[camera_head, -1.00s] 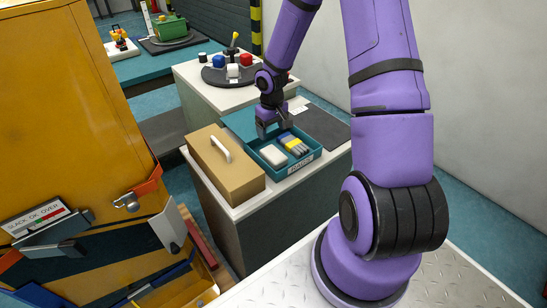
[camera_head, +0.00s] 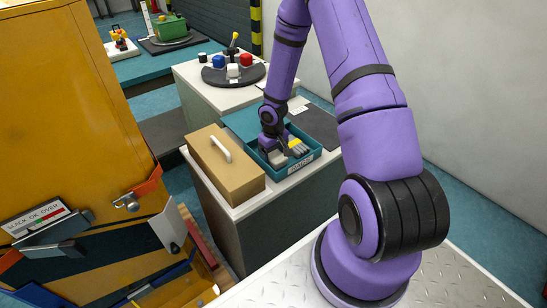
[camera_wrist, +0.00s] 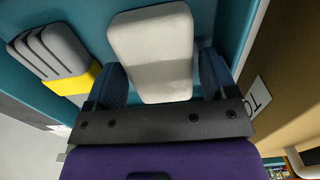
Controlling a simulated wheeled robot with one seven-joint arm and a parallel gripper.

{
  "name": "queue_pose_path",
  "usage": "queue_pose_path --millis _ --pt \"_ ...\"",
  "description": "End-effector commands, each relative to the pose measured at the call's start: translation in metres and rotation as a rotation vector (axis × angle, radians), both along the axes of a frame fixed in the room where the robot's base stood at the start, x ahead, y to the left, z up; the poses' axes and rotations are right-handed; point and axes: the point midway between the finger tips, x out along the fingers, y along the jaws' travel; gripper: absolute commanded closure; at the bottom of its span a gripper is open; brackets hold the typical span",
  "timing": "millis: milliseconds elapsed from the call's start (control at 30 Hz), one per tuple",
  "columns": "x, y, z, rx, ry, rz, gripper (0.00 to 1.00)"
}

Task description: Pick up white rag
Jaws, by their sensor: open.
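The white rag (camera_wrist: 153,50) is a pale, rounded block lying in the teal tray (camera_head: 311,157). In the wrist view it lies between the two dark fingers of my gripper (camera_wrist: 160,82), with a gap on each side. In the head view my gripper (camera_head: 277,155) reaches down into the tray and hides most of the rag. The fingers are open and do not visibly grip it.
A grey and yellow item (camera_head: 298,146) with several grey ridges lies beside the rag in the tray. A tan box (camera_head: 228,172) with a white handle stands left of the tray. A dark mat (camera_head: 318,127) lies to the right on the bench.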

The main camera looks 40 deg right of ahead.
Motion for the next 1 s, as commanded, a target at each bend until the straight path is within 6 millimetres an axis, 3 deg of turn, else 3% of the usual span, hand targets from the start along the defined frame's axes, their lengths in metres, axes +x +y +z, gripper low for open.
queue_pose_path --millis 333,500,833,1000 --pt "0.0 0.0 -0.009 0.0 0.0 -0.001 0.21" --pt "0.0 0.0 -0.008 0.0 0.0 -0.001 0.58" --pt "0.0 0.0 -0.005 0.0 -0.001 -0.002 0.62" --pt "0.001 -0.001 0.015 -0.001 -0.004 -0.003 0.62"
